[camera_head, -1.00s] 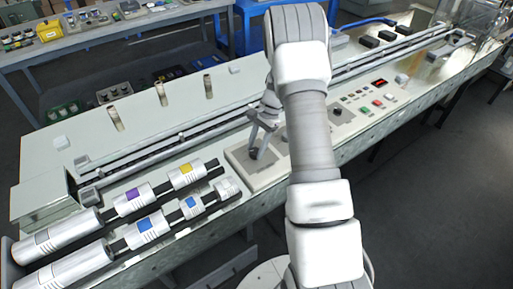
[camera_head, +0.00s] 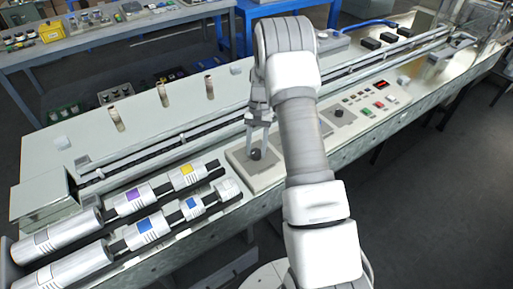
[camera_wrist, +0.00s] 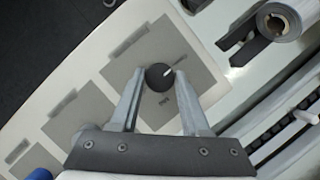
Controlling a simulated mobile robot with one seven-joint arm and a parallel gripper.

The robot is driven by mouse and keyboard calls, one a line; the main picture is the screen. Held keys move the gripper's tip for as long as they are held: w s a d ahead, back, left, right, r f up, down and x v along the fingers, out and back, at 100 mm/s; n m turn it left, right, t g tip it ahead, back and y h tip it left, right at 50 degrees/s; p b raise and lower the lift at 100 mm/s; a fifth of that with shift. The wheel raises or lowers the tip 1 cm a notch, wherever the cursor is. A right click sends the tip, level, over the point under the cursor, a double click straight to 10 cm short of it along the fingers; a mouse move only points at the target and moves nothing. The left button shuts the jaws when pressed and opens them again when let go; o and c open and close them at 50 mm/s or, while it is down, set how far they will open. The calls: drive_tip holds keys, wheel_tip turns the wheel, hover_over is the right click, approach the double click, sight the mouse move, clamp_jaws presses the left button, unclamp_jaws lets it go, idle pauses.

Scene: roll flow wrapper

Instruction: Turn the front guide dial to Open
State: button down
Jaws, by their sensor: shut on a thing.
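The front guide dial (camera_wrist: 158,77) is a round black knob on a grey square of a pale panel. In the head view the dial (camera_head: 255,154) shows as a dark knob on the raised plate at the machine's front. My gripper (camera_wrist: 159,73) has one finger on each side of the dial and is shut on it. In the head view my gripper (camera_head: 258,146) reaches down to the dial from above.
Metal rollers with coloured bands (camera_head: 145,226) lie left of the dial plate. A control panel with buttons (camera_head: 367,112) is to the right, beyond my arm. A long rail (camera_head: 160,146) runs behind. In the wrist view a roll (camera_wrist: 278,20) is at the upper right.

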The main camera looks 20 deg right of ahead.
idle(0.4)
drive_tip(key=shift+c, duration=1.9)
unclamp_jaws()
drive_tip(key=v, duration=1.7)
drive_tip(key=shift+w+p, duration=0.2)
drive_tip(key=shift+p, duration=0.25)
drive_tip(key=shift+d+r, duration=0.1)
drive_tip(key=shift+r, duration=0.05)
